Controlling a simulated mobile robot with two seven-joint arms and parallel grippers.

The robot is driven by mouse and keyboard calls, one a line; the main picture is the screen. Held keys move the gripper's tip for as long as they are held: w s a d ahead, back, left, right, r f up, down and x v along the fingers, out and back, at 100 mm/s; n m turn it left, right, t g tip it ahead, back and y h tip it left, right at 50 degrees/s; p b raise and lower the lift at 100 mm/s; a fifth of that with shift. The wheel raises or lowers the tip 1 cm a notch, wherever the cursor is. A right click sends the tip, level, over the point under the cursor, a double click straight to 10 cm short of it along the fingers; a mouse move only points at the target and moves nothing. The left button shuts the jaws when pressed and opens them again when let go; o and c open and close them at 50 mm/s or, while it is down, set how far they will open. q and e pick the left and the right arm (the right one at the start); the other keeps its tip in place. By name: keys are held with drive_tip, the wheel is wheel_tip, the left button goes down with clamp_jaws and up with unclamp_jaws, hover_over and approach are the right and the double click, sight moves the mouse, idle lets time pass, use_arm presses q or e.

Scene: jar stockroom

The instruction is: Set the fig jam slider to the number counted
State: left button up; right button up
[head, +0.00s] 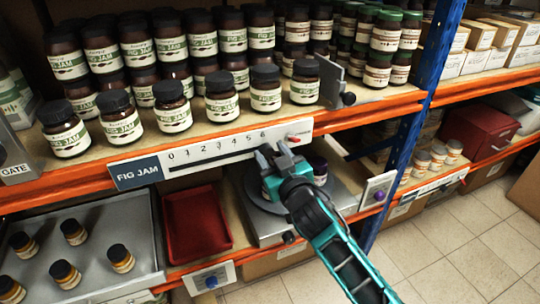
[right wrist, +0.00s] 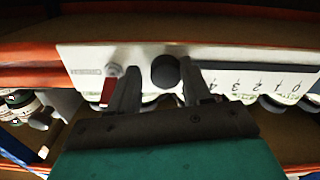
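The fig jam slider is a white panel (head: 215,146) with a dark slot, a row of numbers from 0 to 6 and a blue FIG JAM label (head: 138,172) at its left end. It shows upside down in the right wrist view (right wrist: 250,84). My right gripper (head: 274,152) is at the panel's right part, just below the 6. In the right wrist view, a dark round knob (right wrist: 165,71) stands between its two fingers, with a small gap on the left. The knob is hidden in the head view, and its exact setting cannot be read. My left gripper is out of view.
Fig jam jars (head: 221,97) stand in several rows on the shelf above the panel. A metal divider (head: 331,82) separates them from green-lidded jars (head: 386,31). Below are a grey tray (head: 135,225) with small jars, a red bin (head: 195,222) and a scale-like stand (head: 262,226). A blue post (head: 402,155) is to the right.

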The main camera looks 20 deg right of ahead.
drive_tip(key=shift+o, duration=1)
drive_tip(key=shift+s, duration=0.1)
drive_tip(key=s, duration=1.2)
drive_tip(key=shift+s+d, duration=0.2)
drive_tip(key=shift+s, duration=0.15)
drive_tip(key=s+a+f+g, duration=0.1)
drive_tip(key=s+f+g, duration=0.2)
drive_tip(key=f, duration=0.7)
drive_tip(key=s+a+f+g+y, duration=0.1)
drive_tip(key=s+f+g, duration=0.3)
drive_tip(key=s+f, duration=0.4)
wheel_tip(320, 180, down, 3)
drive_tip(key=shift+a+f+y, duration=0.2)
drive_tip(key=shift+a+y, duration=0.05)
drive_tip(key=shift+y, duration=0.05)
drive_tip(key=shift+s, duration=0.1)
drive_tip(key=shift+c, duration=0.3)
idle(1.3)
